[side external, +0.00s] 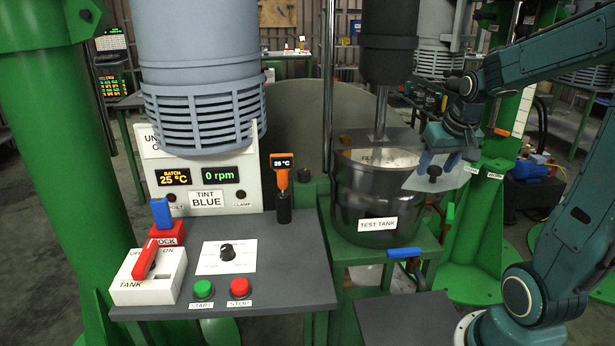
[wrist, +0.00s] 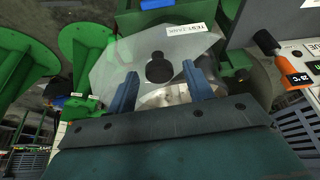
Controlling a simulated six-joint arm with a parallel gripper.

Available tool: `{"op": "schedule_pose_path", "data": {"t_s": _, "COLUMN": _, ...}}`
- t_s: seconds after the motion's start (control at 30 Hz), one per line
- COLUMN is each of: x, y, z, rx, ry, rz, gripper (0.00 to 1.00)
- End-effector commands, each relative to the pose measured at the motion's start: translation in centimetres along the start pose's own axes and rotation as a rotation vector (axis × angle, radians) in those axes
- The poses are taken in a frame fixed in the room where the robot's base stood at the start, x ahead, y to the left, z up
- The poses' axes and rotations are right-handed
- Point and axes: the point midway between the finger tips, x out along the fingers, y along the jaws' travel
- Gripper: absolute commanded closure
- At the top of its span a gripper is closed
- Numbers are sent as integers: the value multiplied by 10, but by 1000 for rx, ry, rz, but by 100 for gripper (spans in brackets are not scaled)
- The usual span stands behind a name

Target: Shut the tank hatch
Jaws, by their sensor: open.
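The test tank (side external: 362,205) is a round metal vessel on a green stand, with its label on the front. Its hatch (side external: 412,183) is a pale, see-through plate with a dark round knob (side external: 434,173). The plate sticks out past the tank's right rim, and part of the tank's top opening (side external: 385,157) shows uncovered. My gripper (side external: 436,163) is open just above the knob. In the wrist view, the blue fingers of my gripper (wrist: 160,90) are spread on either side of the knob (wrist: 158,68), with gaps; I cannot tell if they are level with it.
A stirrer shaft (side external: 381,110) comes down into the tank from a dark motor. A control panel (side external: 265,255) with a red TANK switch, dial and buttons stands to the left. A thermometer with an orange top (side external: 280,170) stands between panel and tank. A blue-handled valve (side external: 404,253) is below the tank.

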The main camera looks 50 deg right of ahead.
Motion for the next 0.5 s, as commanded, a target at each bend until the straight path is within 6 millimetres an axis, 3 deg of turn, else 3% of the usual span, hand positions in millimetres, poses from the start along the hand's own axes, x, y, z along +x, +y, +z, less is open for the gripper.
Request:
{"op": "schedule_pose_path", "data": {"t_s": 0.1, "x": 0, "y": 0, "z": 0, "rx": 0, "ry": 0, "rz": 0, "gripper": 52}}
{"op": "schedule_pose_path", "data": {"t_s": 0.33, "x": 0, "y": 0, "z": 0, "rx": 0, "ry": 0, "rz": 0, "gripper": 98}}
{"op": "schedule_pose_path", "data": {"t_s": 0.5, "x": 0, "y": 0, "z": 0, "rx": 1, "ry": 0, "rz": 0, "gripper": 100}}
